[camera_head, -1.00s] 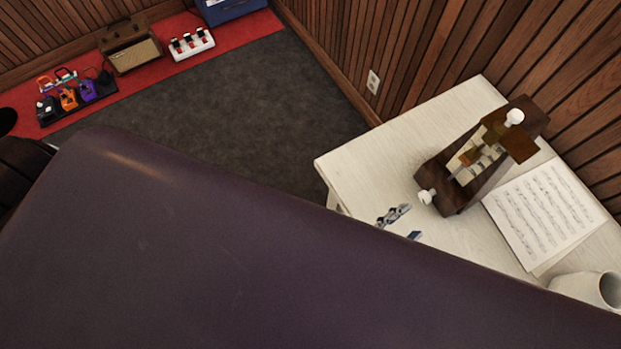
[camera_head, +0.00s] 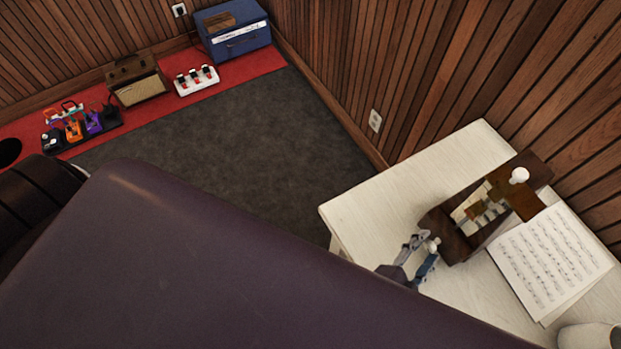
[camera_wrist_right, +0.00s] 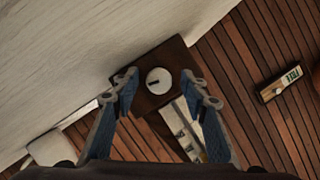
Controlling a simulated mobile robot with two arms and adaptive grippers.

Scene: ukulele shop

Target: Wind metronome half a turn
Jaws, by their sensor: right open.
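The metronome (camera_head: 460,235) is a dark brown wooden case with a pale, open-looking face, standing tilted in the picture on the white table (camera_head: 375,205). A white knob (camera_head: 519,175) is at its far end. In the right wrist view the key (camera_wrist_right: 159,81) is a round white knob with a dark slot. It lies between the open fingers of the gripper (camera_wrist_right: 164,87), with gaps on both sides. My left gripper is not in view.
Sheet music (camera_head: 550,260) lies beside the metronome, and a white mug (camera_head: 590,337) stands at the lower right. The wood-slat wall (camera_head: 560,100) is close behind the table. Pedals (camera_head: 85,125), amplifiers (camera_head: 235,32) and a red mat (camera_head: 270,62) are on the far floor.

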